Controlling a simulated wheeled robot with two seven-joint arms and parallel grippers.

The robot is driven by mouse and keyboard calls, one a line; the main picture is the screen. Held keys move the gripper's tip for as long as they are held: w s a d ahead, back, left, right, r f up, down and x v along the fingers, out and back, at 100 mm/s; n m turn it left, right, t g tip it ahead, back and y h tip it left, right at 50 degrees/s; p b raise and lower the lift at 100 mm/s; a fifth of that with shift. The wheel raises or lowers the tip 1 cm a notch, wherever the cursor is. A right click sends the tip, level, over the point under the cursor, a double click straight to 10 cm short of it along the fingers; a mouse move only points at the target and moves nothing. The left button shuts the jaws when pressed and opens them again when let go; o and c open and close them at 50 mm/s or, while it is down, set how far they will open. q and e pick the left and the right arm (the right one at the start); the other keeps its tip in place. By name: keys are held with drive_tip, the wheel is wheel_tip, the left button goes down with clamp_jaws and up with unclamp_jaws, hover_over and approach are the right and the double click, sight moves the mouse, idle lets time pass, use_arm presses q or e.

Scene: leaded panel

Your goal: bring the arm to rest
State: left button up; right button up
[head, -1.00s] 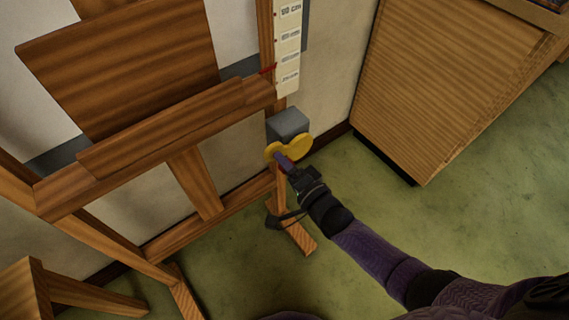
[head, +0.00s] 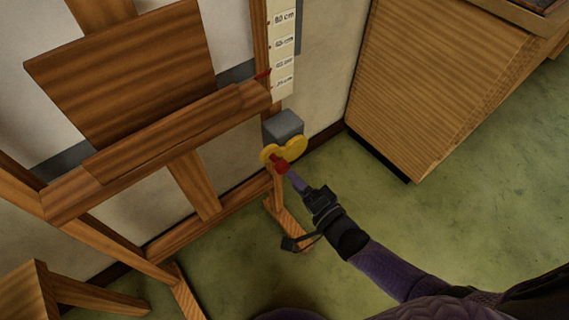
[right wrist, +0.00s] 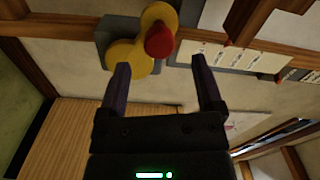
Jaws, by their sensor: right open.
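My right gripper (head: 290,177) is in the middle of the head view, just short of a yellow crank (head: 291,149) with a red knob (head: 281,164). In the right wrist view the gripper (right wrist: 160,85) is open and empty. Its two fingers stand apart, and the red knob (right wrist: 159,40) shows beyond their tips, with the yellow crank (right wrist: 127,57) behind it. The crank sits on a grey box (head: 284,124) on the right post of a wooden easel (head: 150,135). My left gripper is not in view.
A scale strip with centimetre marks (head: 283,50) runs up the easel's right post. A wooden cabinet (head: 430,85) stands at the right. The easel's foot (head: 287,222) rests on the green floor (head: 440,225), which is clear in front of the cabinet.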

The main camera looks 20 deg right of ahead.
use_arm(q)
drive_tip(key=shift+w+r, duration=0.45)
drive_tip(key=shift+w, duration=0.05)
use_arm(e)
drive_tip(key=v, duration=0.4)
use_arm(q)
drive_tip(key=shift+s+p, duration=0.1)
drive_tip(key=shift+p, duration=0.2)
use_arm(e)
drive_tip(key=s+d+f+n+g+h+p, duration=0.35)
drive_tip(key=s+f+g, duration=0.25)
drive_tip(key=s, duration=0.5)
drive_tip(key=s+d+f+n+g+h+p, duration=0.2)
drive_tip(key=s+f+n+g+p, duration=0.3)
drive_tip(key=s, duration=0.5)
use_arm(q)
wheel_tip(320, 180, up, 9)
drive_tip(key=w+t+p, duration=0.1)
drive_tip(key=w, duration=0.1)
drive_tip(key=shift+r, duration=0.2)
use_arm(e)
drive_tip(key=s+f+n+g+h, duration=0.1)
drive_tip(key=s+n+g, duration=0.4)
drive_tip(key=s, duration=1.1)
drive_tip(key=shift+s+d+f+g, duration=0.3)
drive_tip(key=shift+d+f+g, duration=0.15)
drive_tip(key=shift+g, duration=0.35)
drive_tip(key=shift+h, duration=0.25)
